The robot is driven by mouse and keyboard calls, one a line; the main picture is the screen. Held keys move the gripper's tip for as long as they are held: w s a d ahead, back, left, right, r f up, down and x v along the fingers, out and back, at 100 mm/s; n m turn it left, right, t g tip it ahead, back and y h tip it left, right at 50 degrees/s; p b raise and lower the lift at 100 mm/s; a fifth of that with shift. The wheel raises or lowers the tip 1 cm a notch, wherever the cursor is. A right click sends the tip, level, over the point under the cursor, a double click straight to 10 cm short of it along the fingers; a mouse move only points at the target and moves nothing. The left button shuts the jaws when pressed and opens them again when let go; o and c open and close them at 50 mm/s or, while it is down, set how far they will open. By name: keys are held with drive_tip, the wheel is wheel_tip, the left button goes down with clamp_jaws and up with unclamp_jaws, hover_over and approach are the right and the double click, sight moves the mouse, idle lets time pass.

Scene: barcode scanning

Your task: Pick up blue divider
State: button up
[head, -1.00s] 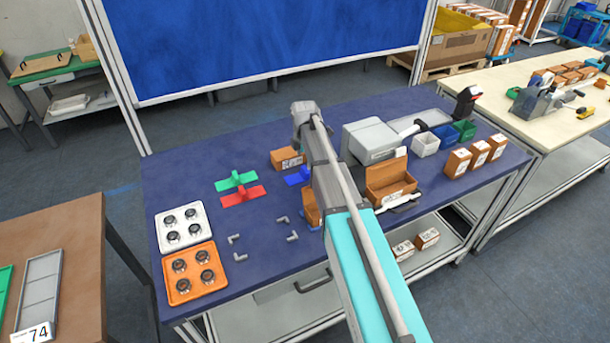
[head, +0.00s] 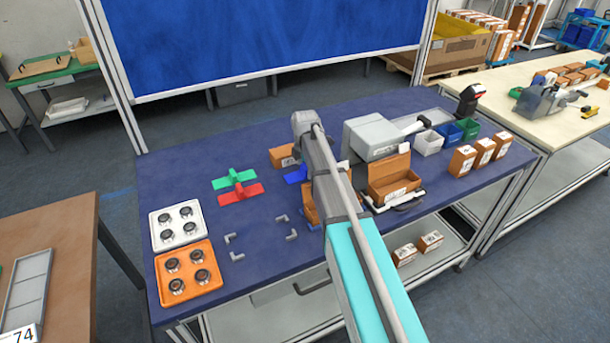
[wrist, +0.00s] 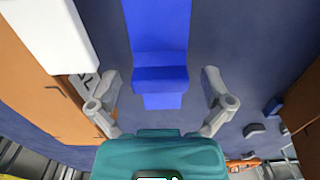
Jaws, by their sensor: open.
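The blue divider (head: 294,175) lies on the dark blue table, partly hidden behind my arm in the head view. In the wrist view the blue divider (wrist: 160,75) runs from the top edge to the middle, with a raised cross piece. My gripper (wrist: 162,78) is open above it, with one finger on each side of the divider. The fingers appear apart from it. The fingertips are hidden by my arm in the head view.
A green divider (head: 234,179) and a red divider (head: 240,193) lie to the left. A cardboard box (head: 281,157) stands just behind the blue divider, and an open brown box (head: 394,182) stands to the right. Small grey corner pieces lie in front on the table.

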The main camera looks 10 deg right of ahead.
drive_tip(key=shift+c, duration=0.3)
drive_tip(key=c, duration=0.9)
drive_tip(key=shift+r, duration=0.2)
wheel_tip(320, 180, up, 10)
drive_tip(key=p, duration=1)
drive_tip(key=shift+f, duration=0.2)
drive_tip(key=shift+r, duration=0.1)
wheel_tip(320, 180, up, 7)
drive_tip(key=p, duration=0.7)
hover_over(305, 167)
wheel_tip(305, 167, down, 7)
drive_tip(key=b, duration=0.7)
idle(0.3)
idle(0.4)
